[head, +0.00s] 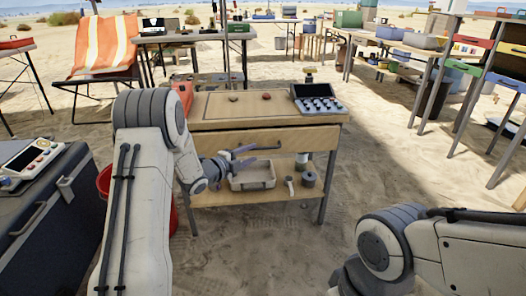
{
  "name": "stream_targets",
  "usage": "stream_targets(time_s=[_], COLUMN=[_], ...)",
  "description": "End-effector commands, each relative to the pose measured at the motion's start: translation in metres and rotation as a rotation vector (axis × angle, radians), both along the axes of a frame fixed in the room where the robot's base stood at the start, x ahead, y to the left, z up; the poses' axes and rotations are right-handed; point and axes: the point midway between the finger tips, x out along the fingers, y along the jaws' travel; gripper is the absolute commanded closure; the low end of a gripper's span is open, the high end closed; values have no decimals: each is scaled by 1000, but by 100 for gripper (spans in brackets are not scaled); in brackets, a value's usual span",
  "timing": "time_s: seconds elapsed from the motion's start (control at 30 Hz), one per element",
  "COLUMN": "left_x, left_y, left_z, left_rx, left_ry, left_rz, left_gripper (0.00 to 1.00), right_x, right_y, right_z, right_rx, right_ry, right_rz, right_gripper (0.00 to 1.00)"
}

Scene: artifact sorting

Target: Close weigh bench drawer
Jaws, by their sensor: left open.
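The weigh bench (222,108) stands in front of me, with a wooden top, metal legs and a lower shelf. Its wooden drawer front (292,137) with a dark handle is just below the top; I cannot tell if a small gap is left behind it. My left gripper (249,156) is open and empty in front of the drawer's lower left part, its fingers pointing right near the handle. I cannot tell if they touch it. My left arm covers the drawer's left end. My right arm shows at lower right, its gripper out of view.
A scale or control panel (317,103) sits on the bench top. A tray (254,178) and small pots (308,179) stand on the shelf. A dark case (50,220) and a red bucket (104,181) are at left.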

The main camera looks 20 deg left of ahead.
Motion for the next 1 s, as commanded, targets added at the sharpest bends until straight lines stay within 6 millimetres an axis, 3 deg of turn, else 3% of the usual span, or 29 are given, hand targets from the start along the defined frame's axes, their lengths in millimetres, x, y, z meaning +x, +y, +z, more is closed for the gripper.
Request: stream_targets(time_s=[0.1, 0.33, 0.77, 0.87, 0.9, 1.0], left_x=[22, 53, 63, 62, 62, 62], left_y=[-11, -24, -28, -28, -28, -28], left_z=[-7, -11, -10, -10, -10, -10], left_rx=[1, 0, 0, -1, -1, 0], left_ry=[-4, -2, -1, -2, -2, -1], left_rz=[-3, -1, 1, 1, 1, 1], left_gripper=[55, 55, 55, 94, 100, 100], right_x=[0, 0, 0, 0, 0, 0], right_y=[0, 0, 0, 0, 0, 0], right_z=[-13, -24, -25, -25, -25, -25], right_rx=[0, 0, 0, 0, 0, 0], right_ry=[0, 0, 0, 0, 0, 0], right_rz=[0, 0, 0, 0, 0, 0], right_gripper=[39, 39, 39, 39, 39, 39])
